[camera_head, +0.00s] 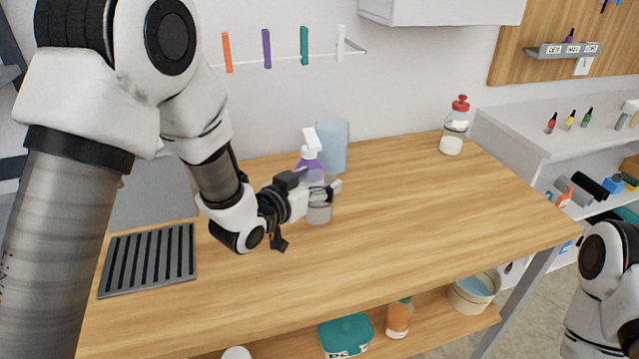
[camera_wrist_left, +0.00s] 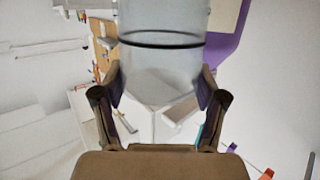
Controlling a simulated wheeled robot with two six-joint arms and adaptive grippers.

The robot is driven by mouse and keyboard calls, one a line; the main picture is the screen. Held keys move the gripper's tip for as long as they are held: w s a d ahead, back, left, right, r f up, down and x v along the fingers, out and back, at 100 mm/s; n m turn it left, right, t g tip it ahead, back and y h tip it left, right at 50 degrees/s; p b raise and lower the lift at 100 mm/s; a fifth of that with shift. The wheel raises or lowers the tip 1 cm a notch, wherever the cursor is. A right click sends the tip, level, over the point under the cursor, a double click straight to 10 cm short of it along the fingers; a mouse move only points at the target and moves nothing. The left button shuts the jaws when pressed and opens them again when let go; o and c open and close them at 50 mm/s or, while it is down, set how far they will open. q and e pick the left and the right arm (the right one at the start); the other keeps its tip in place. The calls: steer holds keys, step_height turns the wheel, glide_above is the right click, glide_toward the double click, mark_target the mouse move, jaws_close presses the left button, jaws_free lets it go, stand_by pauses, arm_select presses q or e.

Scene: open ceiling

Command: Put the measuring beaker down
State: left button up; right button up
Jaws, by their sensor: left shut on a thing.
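The measuring beaker (camera_head: 319,212) is a small clear-grey cup at the left middle of the wooden worktop (camera_head: 420,190). My left gripper (camera_head: 326,186) is shut on it from the left, and the fingers hide part of its upper body. The beaker looks upright and at or very near the worktop; I cannot tell whether its base touches. In the left wrist view the beaker (camera_wrist_left: 160,60) is see-through with a dark ring, between the two fingers (camera_wrist_left: 160,100). My right gripper is not in view; only part of my right arm shows at the lower right.
A purple spray bottle (camera_head: 310,160) and a pale blue container (camera_head: 333,147) stand close behind the beaker. A red-capped bottle (camera_head: 454,128) stands at the back right. A slatted grey tray (camera_head: 148,258) lies at the left. The worktop's middle and right are clear.

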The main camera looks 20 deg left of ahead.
arm_select(q)
steer(key=shift+s+f+b, duration=0.2)
steer(key=shift+f, duration=0.3)
steer(key=shift+s+f+b, duration=0.15)
steer(key=shift+f+b, duration=0.05)
steer(key=shift+f, duration=0.3)
steer(key=shift+w+f, duration=0.1)
steer(key=shift+w, duration=0.4)
steer(key=shift+c, duration=0.4)
steer(key=o, duration=0.9)
steer(key=shift+s, duration=0.15)
steer(key=shift+c, duration=0.2)
steer(key=shift+o, duration=0.8)
steer(key=shift+s+r, duration=0.2)
steer(key=shift+r, duration=0.05)
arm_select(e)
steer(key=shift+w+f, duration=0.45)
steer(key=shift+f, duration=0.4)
arm_select(q)
steer(key=shift+w+f, duration=0.15)
steer(key=p+v, duration=1.2)
steer(key=p, duration=0.2)
steer(key=shift+p, duration=0.4)
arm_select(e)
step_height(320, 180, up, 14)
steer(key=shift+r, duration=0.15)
